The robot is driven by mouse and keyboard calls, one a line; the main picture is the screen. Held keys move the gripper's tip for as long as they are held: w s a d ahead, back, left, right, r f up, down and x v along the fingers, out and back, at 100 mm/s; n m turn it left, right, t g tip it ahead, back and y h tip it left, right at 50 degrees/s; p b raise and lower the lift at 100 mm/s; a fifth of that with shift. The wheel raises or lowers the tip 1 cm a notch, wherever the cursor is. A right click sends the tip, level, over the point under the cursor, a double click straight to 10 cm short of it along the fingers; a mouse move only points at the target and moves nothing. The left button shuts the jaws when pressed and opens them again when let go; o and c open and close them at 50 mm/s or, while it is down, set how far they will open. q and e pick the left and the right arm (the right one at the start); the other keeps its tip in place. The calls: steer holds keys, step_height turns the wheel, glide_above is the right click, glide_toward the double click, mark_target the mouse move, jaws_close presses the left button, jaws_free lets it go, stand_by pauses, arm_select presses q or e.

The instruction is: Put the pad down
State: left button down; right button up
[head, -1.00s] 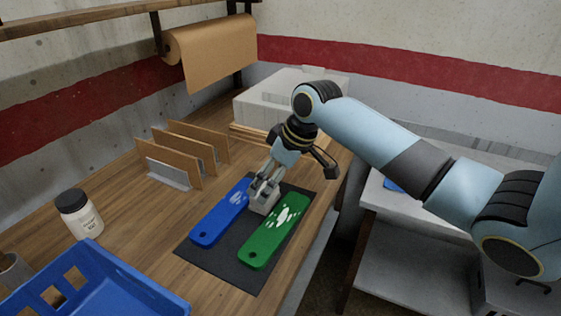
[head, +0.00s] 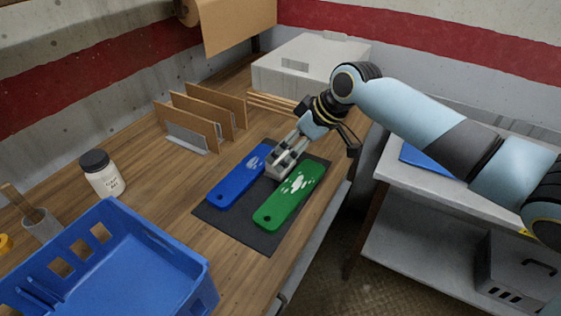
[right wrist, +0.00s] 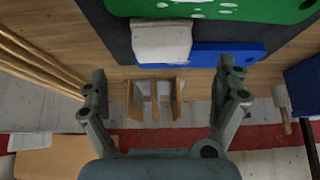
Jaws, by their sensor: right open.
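The pad, a small pale grey block (head: 279,168), sits at the far end of the dark mat (head: 238,228), between a blue board (head: 236,182) and a green board (head: 284,206). Both boards carry whitish spots. My right gripper (head: 291,153) is right at the pad in the head view, partly covering it. In the right wrist view, the fingers of my right gripper (right wrist: 164,80) are spread wide, with nothing between their tips. The pad (right wrist: 161,42) lies just beyond them there, beside the blue board (right wrist: 225,53). My left gripper is not in view.
A blue crate (head: 150,232) stands at the front left, with a lidded white jar (head: 104,180) behind it. Upright brown panels (head: 195,115) stand left of the mat. A pale box (head: 308,65) is behind. Wood is clear between panels and mat.

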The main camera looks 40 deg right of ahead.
steer(key=x, duration=0.5)
steer(key=shift+s+a+f, duration=0.1)
steer(key=shift+s+f, duration=0.05)
steer(key=shift+f, duration=0.3)
steer(key=c, duration=1.4)
steer(key=shift+r, duration=0.5)
steer(key=r, duration=0.2)
steer(key=s+r, duration=0.1)
steer(key=shift+d+r, duration=0.35)
steer(key=s+d+r, duration=0.4)
steer(key=s+r, duration=0.2)
steer(key=s, duration=0.3)
step_height(320, 180, up, 4)
steer(key=b, duration=0.5)
glide_above(281, 157)
steer(key=s, duration=0.2)
steer(key=w+a+r+n+y+b, duration=0.1)
steer(key=w+a+r+n+b, duration=0.15)
steer(key=a+b, duration=0.35)
steer(key=s+a+n+b, duration=0.1)
steer(key=s+a, duration=0.1)
steer(key=s+a+n+g+y, duration=0.1)
steer(key=s+a, duration=0.1)
steer(key=s, duration=0.1)
steer(key=s+a+r+n+g+b, duration=0.1)
steer(key=s+a+n, duration=0.1)
steer(key=shift+s+a+y+b, duration=0.3)
steer(key=shift+s+a+y, duration=0.05)
steer(key=shift+a+y, duration=0.05)
